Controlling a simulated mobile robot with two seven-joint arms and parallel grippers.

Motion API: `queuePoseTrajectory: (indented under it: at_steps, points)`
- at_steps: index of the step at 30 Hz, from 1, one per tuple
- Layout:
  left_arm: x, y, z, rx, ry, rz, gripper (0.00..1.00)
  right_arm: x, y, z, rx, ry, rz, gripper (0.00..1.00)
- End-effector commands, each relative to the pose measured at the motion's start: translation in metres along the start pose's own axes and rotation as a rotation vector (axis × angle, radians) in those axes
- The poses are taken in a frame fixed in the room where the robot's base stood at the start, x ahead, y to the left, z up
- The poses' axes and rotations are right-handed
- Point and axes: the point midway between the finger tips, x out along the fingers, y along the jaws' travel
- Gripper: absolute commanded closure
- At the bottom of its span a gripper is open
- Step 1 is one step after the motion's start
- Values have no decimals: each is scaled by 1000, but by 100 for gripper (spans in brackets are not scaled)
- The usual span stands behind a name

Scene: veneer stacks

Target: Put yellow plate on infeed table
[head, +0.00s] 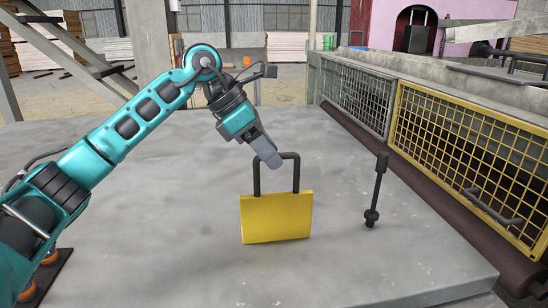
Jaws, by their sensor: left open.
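The yellow plate (276,218) stands upright on the grey table slab, with a dark loop handle (276,155) on top. My left gripper (268,155) is right at the handle's top bar, its grey fingers pointing down and to the right. The jaws are open. Whether the fingers touch the handle cannot be told from this view. The grey concrete-like table (150,165) fills the foreground; whether it is the infeed table is not clear. My right gripper does not show.
A dark rod-like tool (377,190) stands on the table right of the plate. A yellow mesh guard (455,150) and a dark roller (440,210) border the table's right side. Wood stacks (30,52) and a pillar (150,35) are behind. The table left of the plate is clear.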

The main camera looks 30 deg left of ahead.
Motion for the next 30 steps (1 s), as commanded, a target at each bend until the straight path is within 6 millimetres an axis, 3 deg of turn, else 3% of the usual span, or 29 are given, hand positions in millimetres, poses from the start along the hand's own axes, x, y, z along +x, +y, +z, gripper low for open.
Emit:
queuePoseTrajectory:
  at_steps: [6,12,18,30]
  points:
    - [-51,1,1,-1,-2,5,56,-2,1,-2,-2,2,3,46]
    - [-84,0,1,-1,-1,3,56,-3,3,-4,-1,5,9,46]
    - [-96,0,0,0,0,0,56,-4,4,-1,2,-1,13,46]
    - [-96,0,0,0,0,0,56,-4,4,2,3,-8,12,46]
